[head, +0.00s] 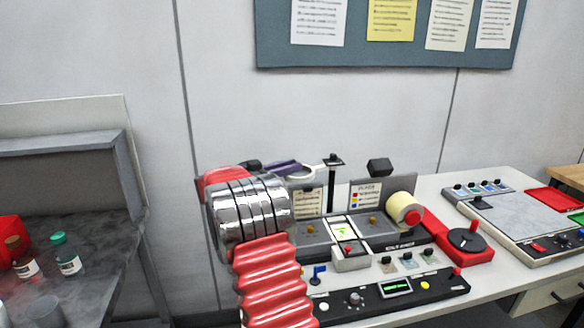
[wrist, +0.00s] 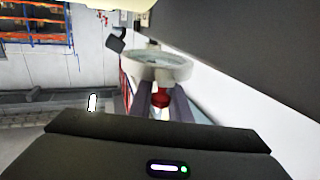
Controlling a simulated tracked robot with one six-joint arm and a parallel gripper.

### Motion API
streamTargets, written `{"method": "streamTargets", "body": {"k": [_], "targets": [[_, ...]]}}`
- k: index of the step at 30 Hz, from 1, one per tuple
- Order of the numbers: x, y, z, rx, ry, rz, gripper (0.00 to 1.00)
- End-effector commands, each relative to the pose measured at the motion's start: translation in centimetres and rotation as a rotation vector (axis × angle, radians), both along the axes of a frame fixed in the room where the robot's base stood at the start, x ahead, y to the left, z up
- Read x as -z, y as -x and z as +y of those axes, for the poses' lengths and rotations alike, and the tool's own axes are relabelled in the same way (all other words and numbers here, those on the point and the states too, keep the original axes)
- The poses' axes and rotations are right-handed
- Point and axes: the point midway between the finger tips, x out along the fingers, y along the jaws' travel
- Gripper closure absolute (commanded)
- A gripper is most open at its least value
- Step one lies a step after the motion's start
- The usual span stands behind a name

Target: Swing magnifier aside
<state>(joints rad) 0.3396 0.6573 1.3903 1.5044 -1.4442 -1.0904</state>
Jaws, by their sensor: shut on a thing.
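The magnifier (wrist: 172,72) is a white ring around a clear lens, seen straight ahead in the wrist view. In the head view the magnifier (head: 304,173) shows as a pale ring left of a black post (head: 332,180), partly hidden by my gripper. A red knob (wrist: 160,98) sits just below the ring. My gripper (wrist: 160,92) has a dark finger on each side of this knob and is shut on it. In the head view my gripper (head: 284,167) shows only in part, beyond my arm.
The label rewinder's front panel (head: 365,301) stands below and right of my gripper. A label roll (head: 402,207) and a red unit with a black disc (head: 466,241) are to the right. Bottles (head: 66,262) stand on a grey bench at left.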

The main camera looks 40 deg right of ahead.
Motion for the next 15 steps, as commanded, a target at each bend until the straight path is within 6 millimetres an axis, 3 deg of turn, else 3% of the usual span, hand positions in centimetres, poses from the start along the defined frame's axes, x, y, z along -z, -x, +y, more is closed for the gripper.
{"method": "streamTargets", "body": {"k": [1, 2, 6, 9, 15], "targets": [[-0.07, 0.00, -0.17, -0.001, 0.000, -0.002, 1.00], [-0.07, -0.02, -0.14, -0.002, 0.000, -0.002, 0.82], [-0.06, -0.14, 0.02, -0.004, 0.000, -0.002, 0.72], [-0.05, -0.19, 0.12, -0.005, 0.000, -0.001, 0.67], [-0.04, -0.24, 0.23, -0.006, 0.000, -0.001, 0.67]]}}
